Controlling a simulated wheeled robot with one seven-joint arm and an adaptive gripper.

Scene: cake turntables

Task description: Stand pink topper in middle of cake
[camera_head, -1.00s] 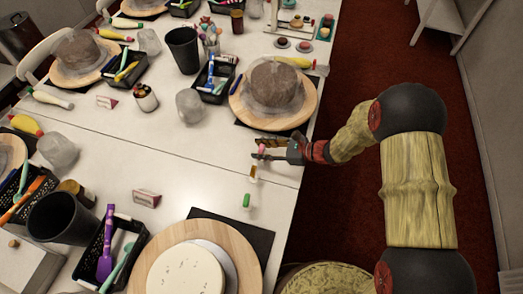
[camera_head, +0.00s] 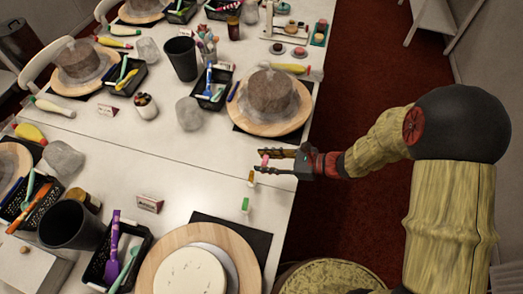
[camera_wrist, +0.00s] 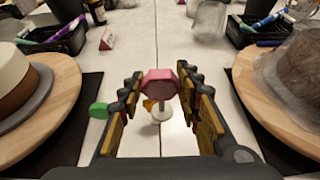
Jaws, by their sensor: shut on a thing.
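The pink topper (camera_wrist: 160,82) is between my gripper's fingers (camera_wrist: 160,95) in the wrist view, its pink head up and a pale stem and base below. In the head view the pink topper (camera_head: 264,159) is small at the tips of my gripper (camera_head: 272,161), near the table's right edge. My gripper is shut on it; whether its base touches the table is unclear. The pale round cake (camera_head: 190,273) sits on a wooden turntable (camera_head: 157,247) at the front, left of and nearer than my gripper. Its side shows at the left of the wrist view (camera_wrist: 15,85).
An orange topper (camera_head: 251,179) and a green topper (camera_head: 245,205) stand between my gripper and the cake. A brown, wrapped-looking cake (camera_head: 271,92) on another turntable lies beyond my gripper. A black tool tray (camera_head: 97,268) and dark cup (camera_head: 69,225) are left of the pale cake.

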